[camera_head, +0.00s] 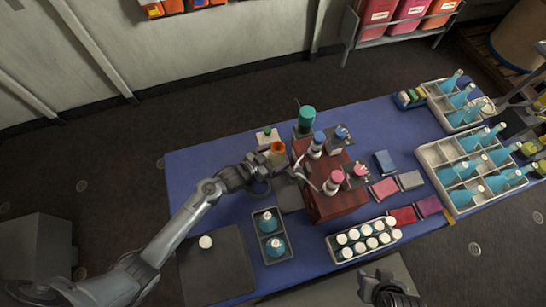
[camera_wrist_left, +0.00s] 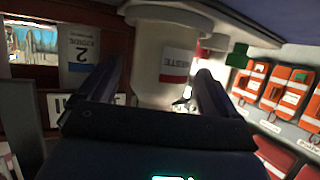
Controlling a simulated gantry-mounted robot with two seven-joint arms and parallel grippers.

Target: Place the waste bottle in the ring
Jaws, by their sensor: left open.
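The waste bottle (camera_wrist_left: 177,66) is pale and translucent, with a red-and-white label, and shows in the left wrist view. My left gripper (camera_wrist_left: 155,88) is open, with one finger on each side of the bottle; I cannot tell whether they touch it. In the head view my left gripper (camera_head: 275,168) is at the left side of the red-brown wooden rack, by a small orange round thing (camera_head: 278,147). I cannot make out the ring clearly. A dark part of my right arm (camera_head: 388,292), perhaps its gripper, shows at the bottom edge; its fingers are not clear.
A two-bottle tray (camera_head: 262,216) and a tray of white-capped vials (camera_head: 334,244) stand in front. Teal bottles fill crates at the right. Blue table surface is clear at the left.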

